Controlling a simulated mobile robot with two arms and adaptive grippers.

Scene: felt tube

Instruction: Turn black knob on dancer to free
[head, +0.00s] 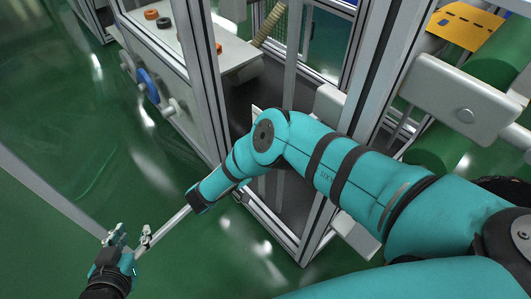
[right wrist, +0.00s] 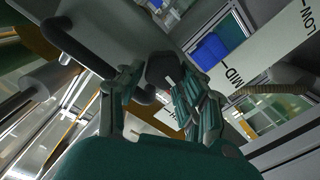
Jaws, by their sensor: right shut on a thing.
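In the right wrist view, a dark, nearly black knob (right wrist: 160,70) with a small white mark sits between the fingers of my right gripper (right wrist: 162,88), which is shut on it. A white label plate (right wrist: 258,62) beside it reads LOW and MID, with a further word starting with H partly hidden by the fingers. I see no word "free". The right gripper is out of sight in the head view. My left gripper (head: 130,236) is open and empty at the lower left of the head view, above the green floor.
A machine frame of metal posts (head: 205,80) stands close around the right arm. A shelf (head: 215,50) with orange and black rings is at upper left, and a blue-rimmed roller (head: 147,84) below it. Green rollers (head: 440,145) are at right. The floor (head: 60,120) at left is clear.

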